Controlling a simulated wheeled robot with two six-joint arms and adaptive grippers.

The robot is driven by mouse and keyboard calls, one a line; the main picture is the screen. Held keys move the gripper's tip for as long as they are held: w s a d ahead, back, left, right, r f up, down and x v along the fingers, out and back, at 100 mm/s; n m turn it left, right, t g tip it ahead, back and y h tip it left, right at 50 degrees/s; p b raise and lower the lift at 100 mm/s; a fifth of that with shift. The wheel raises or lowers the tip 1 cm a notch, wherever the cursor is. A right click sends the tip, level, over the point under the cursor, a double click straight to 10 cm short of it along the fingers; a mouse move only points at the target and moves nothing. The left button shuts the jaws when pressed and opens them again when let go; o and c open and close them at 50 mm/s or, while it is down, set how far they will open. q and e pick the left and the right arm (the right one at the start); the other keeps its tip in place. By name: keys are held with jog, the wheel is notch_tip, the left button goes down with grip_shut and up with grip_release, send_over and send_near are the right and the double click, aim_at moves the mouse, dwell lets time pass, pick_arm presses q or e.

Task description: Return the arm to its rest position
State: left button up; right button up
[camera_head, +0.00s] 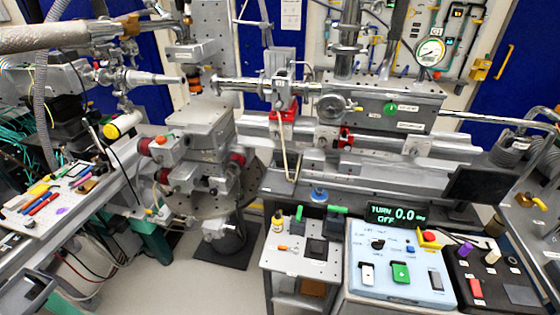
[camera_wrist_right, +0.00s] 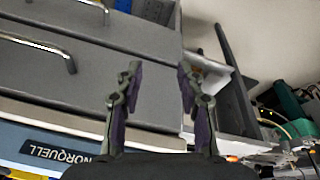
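My right gripper (camera_wrist_right: 158,72) shows in the right wrist view. Its two fingers with purple pads stand well apart, and I see nothing between them. The fingers point towards a grey drawer cabinet (camera_wrist_right: 85,85) that fills the left and middle of that view. I cannot tell how far the fingertips are from it. No gripper of mine can be made out in the head view. My left gripper shows in neither view.
In the head view, a light blue control box (camera_head: 400,288) and a small grey cart (camera_head: 300,265) stand at the front. A tool bench (camera_head: 90,205) is at the left. A beamline instrument (camera_head: 340,105) spans the back. Some floor (camera_head: 200,285) is clear.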

jog(key=s+d+f, duration=0.1)
jog(key=s+f, duration=0.3)
jog(key=f, duration=0.4)
jog(key=s+d+f, duration=0.1)
jog(key=s+f, duration=0.2)
jog(key=f, duration=0.5)
jog(key=s+f+g, duration=0.1)
jog(key=s+f, duration=0.9)
jog(key=s, duration=0.5)
jog(key=shift+f+g, duration=0.3)
jog(key=shift+d, duration=0.15)
